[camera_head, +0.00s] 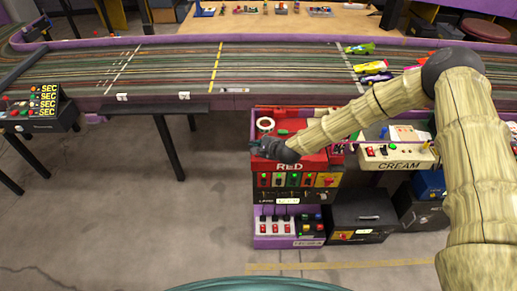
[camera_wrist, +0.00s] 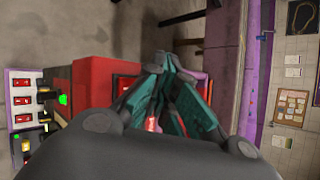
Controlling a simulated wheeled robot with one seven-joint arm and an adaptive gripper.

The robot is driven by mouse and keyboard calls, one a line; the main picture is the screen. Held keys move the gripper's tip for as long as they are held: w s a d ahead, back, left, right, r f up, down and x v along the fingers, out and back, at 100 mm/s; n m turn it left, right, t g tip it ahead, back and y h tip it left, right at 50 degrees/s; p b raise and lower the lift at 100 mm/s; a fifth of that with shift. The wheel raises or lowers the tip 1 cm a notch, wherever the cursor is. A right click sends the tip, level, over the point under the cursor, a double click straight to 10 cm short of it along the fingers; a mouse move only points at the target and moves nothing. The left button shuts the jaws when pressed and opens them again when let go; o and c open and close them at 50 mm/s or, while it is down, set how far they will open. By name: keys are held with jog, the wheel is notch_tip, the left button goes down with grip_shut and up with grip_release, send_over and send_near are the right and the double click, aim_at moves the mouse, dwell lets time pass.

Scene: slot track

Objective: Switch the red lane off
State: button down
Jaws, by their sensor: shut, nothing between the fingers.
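The red control box (camera_head: 290,167), labelled RED, sits on a purple-edged stand below the track. It also shows in the wrist view as a red block (camera_wrist: 95,85). My gripper (camera_head: 257,146) is shut and empty, over the left part of the box top; its closed fingers (camera_wrist: 162,68) are in the wrist view. Whether they touch the box is unclear. A small bright red part (camera_wrist: 152,124) shows beside the fingers. A green button (camera_head: 282,132) and a white ring (camera_head: 265,125) lie behind my gripper. My gripper and arm hide part of the box top.
A cream box (camera_head: 400,165), labelled CREAM, stands to the right. Below the red box are a panel with red and green switches (camera_head: 293,180) and a lower switch panel (camera_head: 285,226). The slot track (camera_head: 180,70) runs behind. Open floor (camera_head: 170,210) lies left.

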dwell(0.6)
jog(key=shift+s+r, duration=0.15)
jog(key=shift+r, duration=0.55)
jog(key=shift+s+r+p, duration=0.2)
jog(key=shift+r+p, duration=0.45)
jog(key=shift+r, duration=0.4)
jog(key=shift+s+r+p, duration=0.15)
jog(key=shift+r+p, duration=0.45)
jog(key=shift+r, duration=0.4)
jog(key=shift+s+r, duration=0.15)
jog(key=shift+r, duration=0.25)
